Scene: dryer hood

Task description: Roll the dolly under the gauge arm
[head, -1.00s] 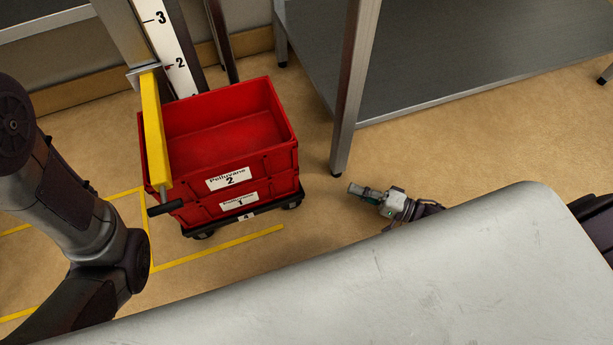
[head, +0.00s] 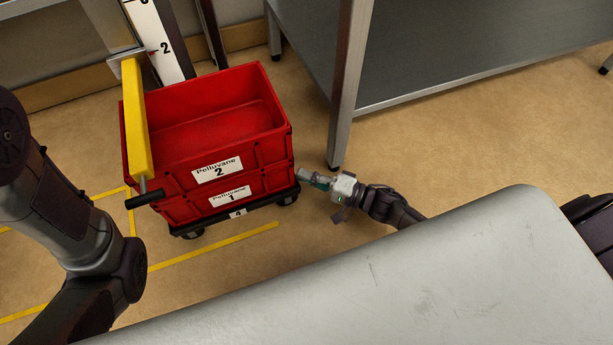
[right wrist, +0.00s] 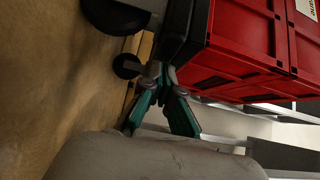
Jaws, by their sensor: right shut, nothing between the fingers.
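The black wheeled dolly (head: 270,204) stands on the floor and carries two stacked red crates, the upper crate (head: 262,145) empty and labelled 2. The yellow gauge arm (head: 136,118) crosses the left side of the crates in the head view; I cannot tell its exact height above them. Its near end has a black handle (head: 144,198). My right gripper (head: 304,174) is shut and empty at the right side of the dolly. In the right wrist view its fingertips (right wrist: 160,80) are at the dolly's black edge (right wrist: 178,35); contact is unclear. My left gripper is out of view.
A metal table leg (head: 346,90) stands close behind my right gripper. Yellow floor lines (head: 215,246) run left and in front of the dolly. A pale worktop (head: 400,270) fills the foreground. The numbered gauge post (head: 160,40) rises behind the crates.

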